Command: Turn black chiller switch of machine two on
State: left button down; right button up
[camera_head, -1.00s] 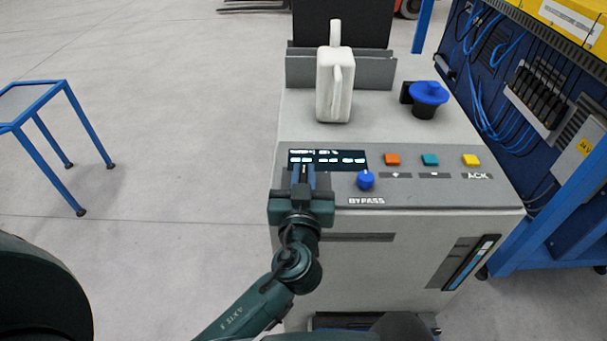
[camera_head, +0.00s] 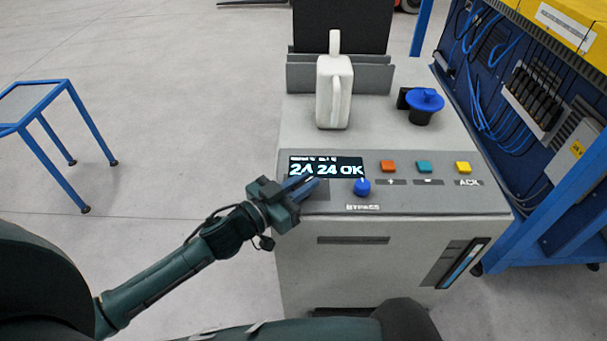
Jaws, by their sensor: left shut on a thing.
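The machine's grey control panel (camera_head: 432,198) has a lit display (camera_head: 326,168) reading what looks like "24 24 OK". My left gripper (camera_head: 308,185) is at the panel's left end, just below the display, with its fingers pointing right. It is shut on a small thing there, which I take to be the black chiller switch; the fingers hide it. A dark plate shows beside the fingertips. A blue bypass knob (camera_head: 362,187) stands just right of the gripper, apart from it. My right gripper is out of view.
Orange (camera_head: 388,166), teal (camera_head: 424,167) and yellow (camera_head: 463,167) buttons line the panel. A white jug-like container (camera_head: 333,95) and a blue-topped knob (camera_head: 426,101) stand behind. A blue rack (camera_head: 560,240) is close on the right, a blue-legged table (camera_head: 75,110) at left.

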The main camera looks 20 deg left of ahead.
pick_arm(q)
jog(key=shift+w+a+r+m+g+h+p, duration=0.1)
jog(key=shift+m+g+h+p, duration=0.15)
jog(key=shift+m+g+h, duration=0.35)
jog(key=shift+w+m+g+h+p, duration=0.1)
jog(key=shift+m+g+h+p, duration=0.1)
jog(key=shift+m+g+h, duration=0.4)
jog(key=shift+s+h, duration=0.1)
jog(key=shift+h, duration=0.3)
jog(key=c, duration=1.4)
grip_release()
jog(key=shift+s+a+f, duration=0.1)
jog(key=shift+s+f, duration=0.1)
jog(key=shift+s, duration=0.05)
jog(key=b+v, duration=0.1)
jog(key=v, duration=1.1)
jog(key=shift+s+a+r+b, duration=0.15)
jog(key=shift+s+a+b, duration=0.05)
jog(key=shift+b, duration=0.2)
